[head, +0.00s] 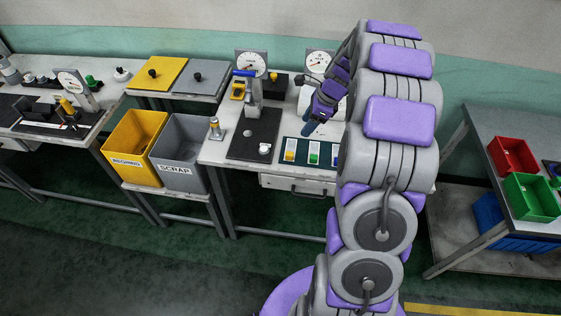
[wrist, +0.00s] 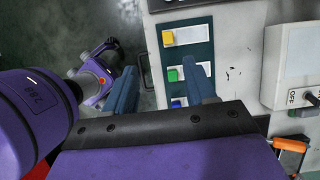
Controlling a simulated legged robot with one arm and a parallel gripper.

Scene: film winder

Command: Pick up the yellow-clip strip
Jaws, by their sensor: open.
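The yellow-clip strip (head: 290,150) lies leftmost on a dark teal tray (head: 302,150) on the middle bench. In the wrist view its yellow clip (wrist: 168,37) and pale strip (wrist: 192,35) are fully visible near the top of the tray (wrist: 187,53). My gripper (head: 308,127) is open and empty, above the bench behind the tray. In the wrist view my gripper's two blue-grey fingers (wrist: 163,88) are apart, and the yellow-clip strip is beyond their tips, touching neither. The right finger overlaps the tray near the green clip (wrist: 173,75).
The green-clip strip (head: 313,154) and blue-clip strip (head: 336,156) lie on the same tray. A gauge stand (head: 253,95) on a dark mat stands left of it. The yellow bin (head: 137,145) and grey scrap bin (head: 183,150) are further left.

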